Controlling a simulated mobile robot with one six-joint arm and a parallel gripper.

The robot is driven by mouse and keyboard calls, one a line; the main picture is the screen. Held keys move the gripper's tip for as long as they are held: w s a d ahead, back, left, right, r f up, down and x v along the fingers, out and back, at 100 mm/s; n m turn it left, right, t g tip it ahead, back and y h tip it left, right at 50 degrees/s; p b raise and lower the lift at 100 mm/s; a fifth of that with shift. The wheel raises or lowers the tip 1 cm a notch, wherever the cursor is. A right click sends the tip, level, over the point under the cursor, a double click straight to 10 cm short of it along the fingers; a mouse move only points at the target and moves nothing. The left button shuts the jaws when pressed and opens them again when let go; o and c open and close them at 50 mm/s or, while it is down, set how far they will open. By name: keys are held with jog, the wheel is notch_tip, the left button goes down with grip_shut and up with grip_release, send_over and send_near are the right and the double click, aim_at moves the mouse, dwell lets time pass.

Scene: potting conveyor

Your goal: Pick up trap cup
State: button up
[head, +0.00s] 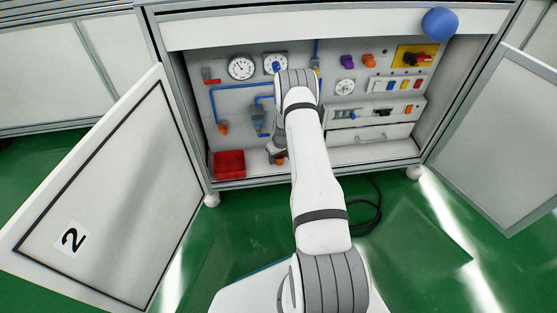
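An open cabinet holds a back panel with blue tubing. A small grey-blue cup-like fitting (258,120) hangs on the tubing left of my arm; it may be the trap cup, but it is too small to be sure. My gripper (278,158) points down near the cabinet floor, below and right of that fitting. It is partly hidden behind my own arm. A small orange thing (280,161) shows at its fingertips. I cannot tell whether the fingers are closed on it.
A red bin (229,163) stands on the cabinet floor left of my gripper. Open doors flank the cabinet, the left one (110,190) marked 2. Gauges (241,68), a yellow switch plate (414,56) and a drawer (370,136) fill the panel. A black cable (368,222) lies on the green floor.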

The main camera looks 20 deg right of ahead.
jog(key=c, duration=0.8)
jog(key=shift+o, duration=0.2)
